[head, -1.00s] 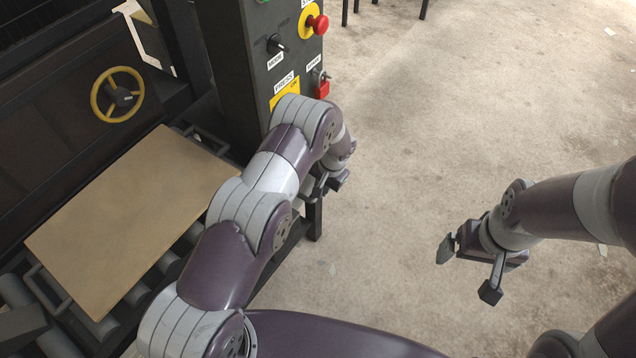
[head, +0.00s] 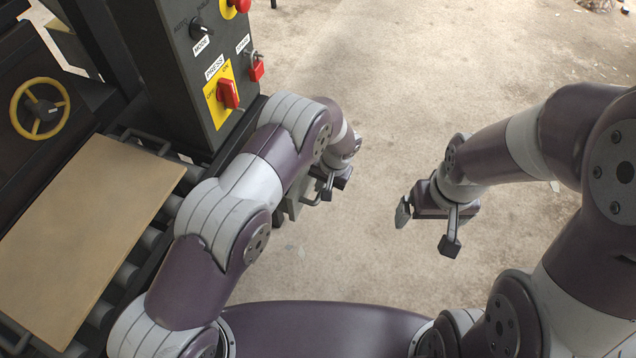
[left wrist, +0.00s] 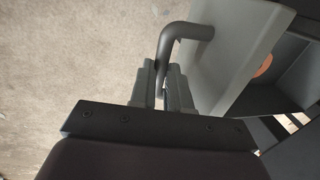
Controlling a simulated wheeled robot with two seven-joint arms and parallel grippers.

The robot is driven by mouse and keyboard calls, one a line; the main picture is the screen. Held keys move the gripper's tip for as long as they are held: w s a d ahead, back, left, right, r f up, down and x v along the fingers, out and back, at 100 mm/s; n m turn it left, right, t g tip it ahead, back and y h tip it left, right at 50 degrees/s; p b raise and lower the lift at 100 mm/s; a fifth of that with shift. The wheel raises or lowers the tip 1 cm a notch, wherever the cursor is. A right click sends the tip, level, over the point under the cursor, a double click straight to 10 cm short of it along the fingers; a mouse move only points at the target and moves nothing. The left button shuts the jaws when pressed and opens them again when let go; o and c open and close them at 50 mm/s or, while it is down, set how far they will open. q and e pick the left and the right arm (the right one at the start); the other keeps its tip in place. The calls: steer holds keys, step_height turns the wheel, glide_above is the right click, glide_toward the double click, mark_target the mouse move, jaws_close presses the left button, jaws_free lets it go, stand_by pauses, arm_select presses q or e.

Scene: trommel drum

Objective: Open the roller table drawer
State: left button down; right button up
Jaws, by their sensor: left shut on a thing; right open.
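The drawer's grey front panel (left wrist: 238,45) shows in the left wrist view, with a dark bent bar handle (left wrist: 188,31) on it. Behind the panel the drawer's hollow inside is visible, so it stands at least partly open. My left gripper (left wrist: 162,82) is shut on the handle. In the head view my left gripper (head: 332,184) is beside a small part of the grey drawer (head: 294,204); my left arm hides most of it. My right gripper (head: 427,220) is open and empty, over bare floor to the right.
An orange-brown round thing (left wrist: 265,65) shows inside the drawer. The roller table bears a tan board (head: 85,235). A dark control post (head: 170,70) with a red switch (head: 229,94) stands beyond my left arm. A yellow handwheel (head: 40,108) is at left.

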arm_select(q)
steer(key=c, duration=1.1)
jaws_free()
step_height(320, 180, up, 12)
steer(key=d+p, duration=0.1)
steer(key=d, duration=0.1)
steer(key=shift+s+d+r, duration=0.15)
steer(key=shift+s+r, duration=0.05)
steer(key=shift+s, duration=0.2)
